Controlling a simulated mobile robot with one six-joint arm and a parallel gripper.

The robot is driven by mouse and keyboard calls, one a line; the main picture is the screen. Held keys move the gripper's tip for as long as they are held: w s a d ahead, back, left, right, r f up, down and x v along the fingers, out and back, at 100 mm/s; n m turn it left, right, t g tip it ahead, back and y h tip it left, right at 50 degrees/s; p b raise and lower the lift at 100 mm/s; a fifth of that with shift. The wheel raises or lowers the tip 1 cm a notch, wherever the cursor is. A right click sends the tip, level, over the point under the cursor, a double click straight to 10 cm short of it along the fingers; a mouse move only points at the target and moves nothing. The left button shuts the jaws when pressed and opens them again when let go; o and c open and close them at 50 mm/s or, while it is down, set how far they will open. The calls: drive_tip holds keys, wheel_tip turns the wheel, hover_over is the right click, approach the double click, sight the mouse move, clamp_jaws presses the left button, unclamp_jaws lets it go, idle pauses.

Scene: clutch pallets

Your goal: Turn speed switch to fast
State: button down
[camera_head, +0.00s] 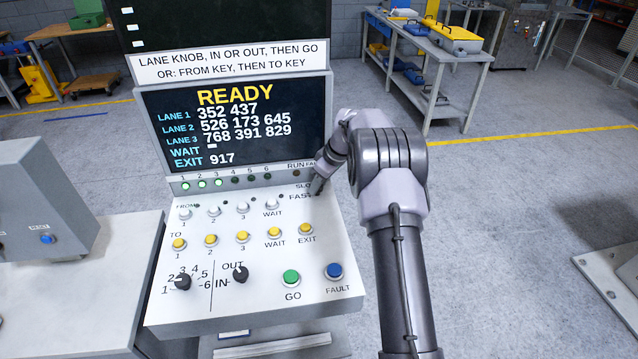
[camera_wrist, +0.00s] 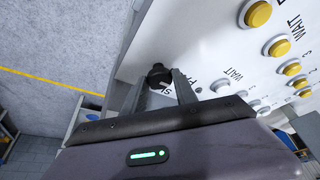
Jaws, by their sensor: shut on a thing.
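The speed switch (camera_wrist: 158,73) is a small black knob at the right edge of the sloped white panel (camera_head: 215,257). In the wrist view it sits between the two fingers of my gripper (camera_wrist: 159,82), which is shut on it. In the head view my gripper (camera_head: 322,180) reaches down to the panel's upper right, by the SLOW and FAST labels (camera_head: 300,196). My gripper hides most of the switch there, and I cannot tell which label it points to.
The screen (camera_head: 235,120) reads READY. White FROM buttons, yellow TO buttons (camera_head: 210,240), two black knobs (camera_head: 182,281), a green GO button (camera_head: 291,278) and a blue FAULT button (camera_head: 334,270) sit on the panel. Open floor lies to the right.

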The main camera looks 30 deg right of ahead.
idle(0.3)
drive_tip(key=c, duration=1)
unclamp_jaws()
drive_tip(key=p+v, duration=0.3)
drive_tip(key=v, duration=1.4)
drive_tip(key=shift+r, duration=0.2)
